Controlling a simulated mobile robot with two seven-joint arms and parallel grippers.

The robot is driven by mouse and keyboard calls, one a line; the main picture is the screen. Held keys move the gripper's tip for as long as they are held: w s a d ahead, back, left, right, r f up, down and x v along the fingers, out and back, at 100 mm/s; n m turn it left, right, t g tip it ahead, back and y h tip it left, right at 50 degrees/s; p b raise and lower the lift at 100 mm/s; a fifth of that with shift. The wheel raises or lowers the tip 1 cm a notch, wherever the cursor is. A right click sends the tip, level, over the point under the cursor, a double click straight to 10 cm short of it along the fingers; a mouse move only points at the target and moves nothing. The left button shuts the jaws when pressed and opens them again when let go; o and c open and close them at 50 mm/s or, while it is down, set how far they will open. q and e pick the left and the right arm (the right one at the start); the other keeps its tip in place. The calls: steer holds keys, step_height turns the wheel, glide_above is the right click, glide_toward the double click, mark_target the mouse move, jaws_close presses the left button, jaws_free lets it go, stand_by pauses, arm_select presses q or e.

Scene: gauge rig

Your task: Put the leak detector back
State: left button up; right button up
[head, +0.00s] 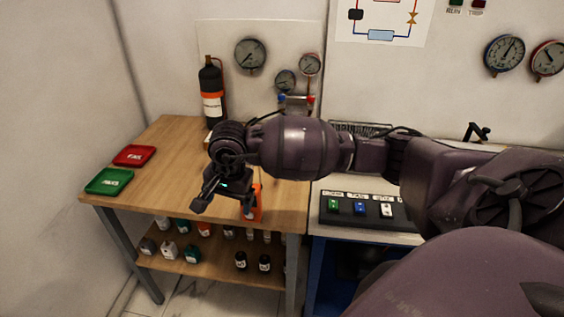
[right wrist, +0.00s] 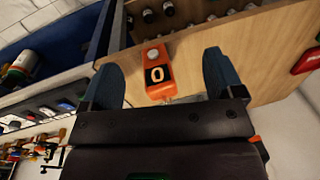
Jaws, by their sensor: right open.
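The leak detector, taken to be the orange device with a dark display (head: 257,203), is at the front right of the wooden table, partly hidden behind my right gripper. In the right wrist view the same orange device (right wrist: 155,59) shows a pale round top and a dark panel with a "0"-like mark, near the table edge. My right gripper (head: 224,207) is open, pointing down. In the wrist view its two blue-grey fingers frame the device with gaps on both sides; whether the tips reach its height I cannot tell. My left gripper is not in view.
The wooden table (head: 165,160) holds a red tray (head: 135,155), a green tray (head: 109,181) and a black bottle (head: 211,95). Several small bottles stand on the shelf below. A switch panel (head: 345,208) is on the bench at right. The table's left middle is clear.

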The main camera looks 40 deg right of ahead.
steer(key=s+a+m+y, duration=0.5)
steer(key=a+m+y, duration=0.1)
steer(key=a+y, duration=0.2)
steer(key=s+a+m+y, duration=0.4)
steer(key=a+m+y, duration=0.3)
steer(key=a, duration=0.1)
steer(key=d+f+m+t+h, duration=0.4)
steer(key=m+t, duration=0.4)
steer(key=m, duration=0.7)
steer(key=d+f+m+t+h, duration=0.2)
steer(key=d+m+t+h, duration=0.4)
steer(key=m, duration=0.9)
steer(key=s+d+f+m+g+h, duration=0.2)
steer(key=s+d+f+m+h, duration=0.1)
steer(key=f+m, duration=0.4)
steer(key=s+d+f+m+g+h, duration=0.1)
steer(key=s+d+f+m, duration=0.4)
steer(key=m, duration=0.5)
steer(key=s+f+h, duration=0.1)
steer(key=s+f, duration=0.1)
steer(key=s, duration=0.1)
steer(key=shift+s+d+f+g+h, duration=0.2)
steer(key=shift+d+f+g+h, duration=0.1)
steer(key=shift+d+g+h, duration=0.1)
